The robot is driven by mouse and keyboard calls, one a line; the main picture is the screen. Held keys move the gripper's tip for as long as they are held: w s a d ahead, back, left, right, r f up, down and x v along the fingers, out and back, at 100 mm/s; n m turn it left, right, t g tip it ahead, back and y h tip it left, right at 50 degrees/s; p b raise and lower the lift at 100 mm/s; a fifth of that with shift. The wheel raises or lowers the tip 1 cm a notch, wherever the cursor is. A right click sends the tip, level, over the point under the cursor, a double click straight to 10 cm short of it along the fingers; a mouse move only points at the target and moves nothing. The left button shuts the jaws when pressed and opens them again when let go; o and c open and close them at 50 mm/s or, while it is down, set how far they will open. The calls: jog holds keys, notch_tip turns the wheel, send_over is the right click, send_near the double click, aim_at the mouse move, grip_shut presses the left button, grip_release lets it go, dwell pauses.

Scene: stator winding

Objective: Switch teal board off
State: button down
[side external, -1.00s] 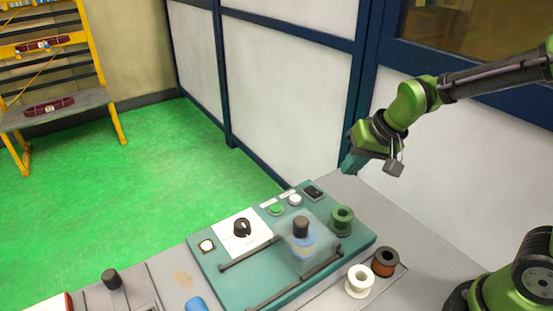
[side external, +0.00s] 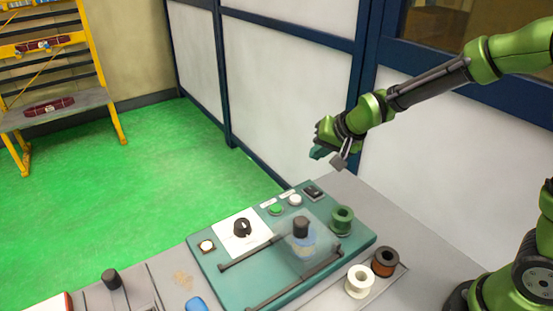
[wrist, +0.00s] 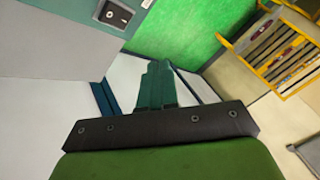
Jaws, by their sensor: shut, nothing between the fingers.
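The teal board (side external: 217,279) lies on the grey table. A black rocker switch (side external: 312,192) sits at its far right corner; it also shows at the top left of the wrist view (wrist: 114,14). A green button (side external: 276,209) and a white button (side external: 295,200) are beside it, and a black knob (side external: 242,227) on a white plate is further left. My gripper (side external: 318,153) is shut and empty, in the air above and beyond the switch, apart from it. Its teal fingers (wrist: 155,84) are together in the wrist view. The rocker's position is too small to tell.
A clear cover with dark rails stands on the board around a black-topped blue part (side external: 302,232). A green spool (side external: 342,219) stands on the board's right; white (side external: 360,281) and brown (side external: 384,262) spools stand beside it. A yellow rack (side external: 60,100) is far left.

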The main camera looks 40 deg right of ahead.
aim_at(318, 193)
jog(key=f, duration=0.5)
jog(key=s+f, duration=0.1)
jog(key=f, duration=0.2)
jog(key=shift+s, duration=0.1)
jog(key=shift+f, duration=0.15)
dwell(1.8)
jog(key=shift+f, duration=0.3)
jog(key=shift+f, duration=0.3)
dwell(0.5)
jog(key=shift+r, duration=0.2)
jog(key=shift+r, duration=0.55)
jog(key=shift+r, duration=0.1)
jog(key=shift+w+r, duration=0.2)
jog(key=shift+r, duration=1)
jog(key=shift+w+r, duration=0.15)
jog(key=shift+r, duration=1.05)
